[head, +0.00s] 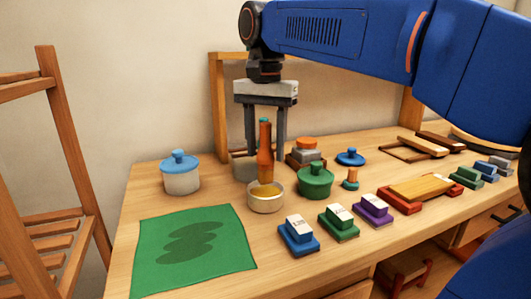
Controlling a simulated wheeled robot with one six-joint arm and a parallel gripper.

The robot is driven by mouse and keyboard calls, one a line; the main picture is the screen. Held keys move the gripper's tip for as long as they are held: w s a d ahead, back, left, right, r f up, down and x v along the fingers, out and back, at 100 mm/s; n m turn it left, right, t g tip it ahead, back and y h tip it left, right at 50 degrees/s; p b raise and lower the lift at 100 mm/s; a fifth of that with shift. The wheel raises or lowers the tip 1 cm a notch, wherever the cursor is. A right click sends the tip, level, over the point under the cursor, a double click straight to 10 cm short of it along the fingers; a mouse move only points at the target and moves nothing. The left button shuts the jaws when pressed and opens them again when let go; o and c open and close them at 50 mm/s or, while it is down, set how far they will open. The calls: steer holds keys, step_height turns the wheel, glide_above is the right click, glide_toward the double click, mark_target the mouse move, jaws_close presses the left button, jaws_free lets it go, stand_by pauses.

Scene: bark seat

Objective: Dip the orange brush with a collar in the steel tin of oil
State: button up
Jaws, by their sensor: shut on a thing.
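The orange brush (265,150) stands upright between the fingers of my gripper (265,135), which is shut on it. The brush has a teal top end and widens lower down. Its lower end meets the golden contents of a pale round tin (265,204) in the picture; I cannot tell how deep it reaches. The tin is open and stands on the table. A grey round container (241,168) stands behind the brush, partly hidden; its contents do not show. I cannot tell by colour alone which of the two is steel.
A white pot with a blue lid (181,176) stands left, a green lidded pot (315,183) close right. Blue, green and purple-based blocks (298,238) line the front. A green cloth (190,250) lies front left.

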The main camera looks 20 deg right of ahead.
mark_target(266, 123)
steer(key=shift+r, duration=1.95)
